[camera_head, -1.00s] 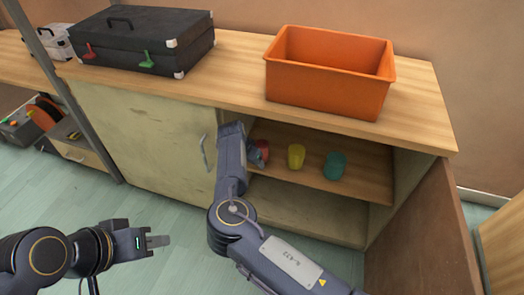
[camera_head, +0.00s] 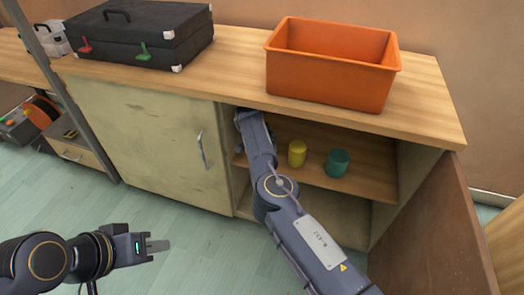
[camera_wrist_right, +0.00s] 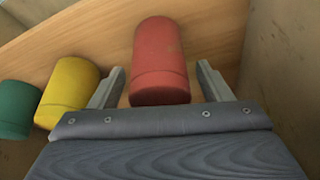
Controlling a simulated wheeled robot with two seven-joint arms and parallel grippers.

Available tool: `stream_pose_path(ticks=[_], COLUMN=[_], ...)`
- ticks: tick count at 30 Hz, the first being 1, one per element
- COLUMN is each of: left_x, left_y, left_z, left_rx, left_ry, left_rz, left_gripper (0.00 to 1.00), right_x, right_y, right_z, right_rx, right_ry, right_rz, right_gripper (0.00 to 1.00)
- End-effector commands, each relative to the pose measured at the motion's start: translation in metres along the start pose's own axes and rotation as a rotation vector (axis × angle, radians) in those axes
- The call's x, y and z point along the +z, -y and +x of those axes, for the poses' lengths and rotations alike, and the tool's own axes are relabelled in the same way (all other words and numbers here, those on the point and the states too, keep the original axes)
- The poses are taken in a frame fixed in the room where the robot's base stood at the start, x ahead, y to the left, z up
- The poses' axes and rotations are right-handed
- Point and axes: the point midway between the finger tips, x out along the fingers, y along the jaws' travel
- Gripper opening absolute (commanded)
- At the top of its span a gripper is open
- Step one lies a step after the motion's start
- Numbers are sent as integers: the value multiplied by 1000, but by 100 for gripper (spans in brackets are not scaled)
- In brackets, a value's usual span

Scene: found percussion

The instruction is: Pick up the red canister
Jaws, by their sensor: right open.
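The red canister (camera_wrist_right: 160,62) lies between the two fingers of my open right gripper (camera_wrist_right: 163,85) in the right wrist view. A gap shows between the canister and each finger. In the head view my right arm reaches into the open cabinet and hides the red canister and the right fingertips. A yellow canister (camera_head: 297,153) and a teal canister (camera_head: 337,163) stand on the cabinet shelf (camera_head: 365,186) to the right of that arm. My left gripper (camera_head: 158,246) is over the floor at lower left, away from the canisters; its finger gap is unclear.
The cabinet's closed left door (camera_head: 150,135) is beside my right arm, and its open right door (camera_head: 425,235) stands at the right. Above, an orange bin (camera_head: 325,80) and a black case (camera_head: 140,40) rest on the countertop (camera_head: 235,70). Floor is clear at lower left.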

Motion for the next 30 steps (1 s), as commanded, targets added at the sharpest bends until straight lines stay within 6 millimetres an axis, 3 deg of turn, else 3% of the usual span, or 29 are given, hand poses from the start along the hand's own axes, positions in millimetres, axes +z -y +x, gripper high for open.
stream_pose_path(ticks=[3,15,23,30], left_x=[0,-1,-1,-6], left_y=[0,0,-1,-6], left_z=[-1,-1,-2,-12], left_rx=[0,0,0,0], left_ry=[0,-1,-1,-1], left_rz=[0,0,0,0], left_gripper=[26,26,26,26], right_x=[0,0,-1,-4], right_y=[0,0,0,1], right_z=[-1,-1,-3,-19], right_rx=[0,-1,-1,-1], right_ry=[0,0,0,0], right_rz=[0,0,0,0], right_gripper=[72,22,22,22])
